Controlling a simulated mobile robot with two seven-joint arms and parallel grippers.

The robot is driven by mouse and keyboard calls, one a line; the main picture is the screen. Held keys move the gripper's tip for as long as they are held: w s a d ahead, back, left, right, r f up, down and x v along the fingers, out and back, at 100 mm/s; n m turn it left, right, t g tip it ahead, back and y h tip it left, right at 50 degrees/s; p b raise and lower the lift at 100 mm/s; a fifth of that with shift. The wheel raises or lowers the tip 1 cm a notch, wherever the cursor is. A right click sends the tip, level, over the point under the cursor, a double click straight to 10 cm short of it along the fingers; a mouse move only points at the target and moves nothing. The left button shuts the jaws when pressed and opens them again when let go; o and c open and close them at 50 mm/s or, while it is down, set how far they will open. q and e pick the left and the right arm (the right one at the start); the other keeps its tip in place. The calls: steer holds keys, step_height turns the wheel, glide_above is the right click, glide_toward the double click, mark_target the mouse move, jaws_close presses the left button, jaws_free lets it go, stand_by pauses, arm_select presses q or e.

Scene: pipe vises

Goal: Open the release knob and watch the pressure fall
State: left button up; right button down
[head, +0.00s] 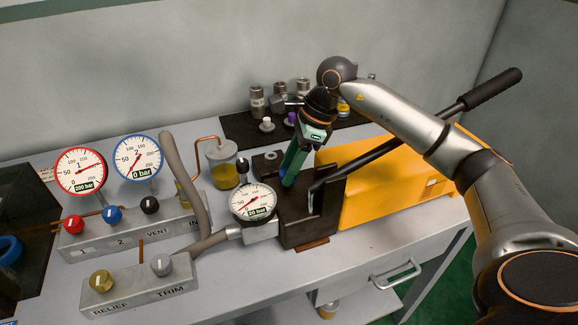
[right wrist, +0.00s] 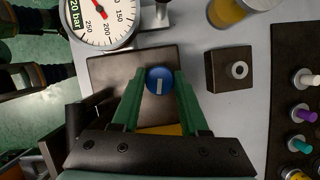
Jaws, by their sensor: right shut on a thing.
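The release knob is a round blue knob with a white mark (right wrist: 159,80) on the dark pump block (head: 308,232). My right gripper (head: 288,176) has its green fingers closed on the knob, one on each side. The fingers also show in the right wrist view (right wrist: 158,92). In the head view the fingers hide most of the knob. The pump's pressure gauge (head: 252,203) stands left of the block, and its display appears to read 20 bar. It shows partly cut off in the right wrist view (right wrist: 100,18). My left gripper is not in view.
Gauge 1 (head: 81,171) reads 200 bar and gauge 2 (head: 138,158) reads 0 bar. A manifold (head: 130,232) and a RELIEF/TRIM block (head: 140,288) stand front left. The black pump lever (head: 400,139) slopes above the yellow housing (head: 385,190). Fittings stand on a dark mat (head: 240,130).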

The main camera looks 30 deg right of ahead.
stand_by(0.4)
steer(key=shift+c, duration=2.1)
jaws_free()
steer(key=v, duration=1.2)
steer(key=shift+r, duration=0.35)
steer(key=shift+s, duration=0.1)
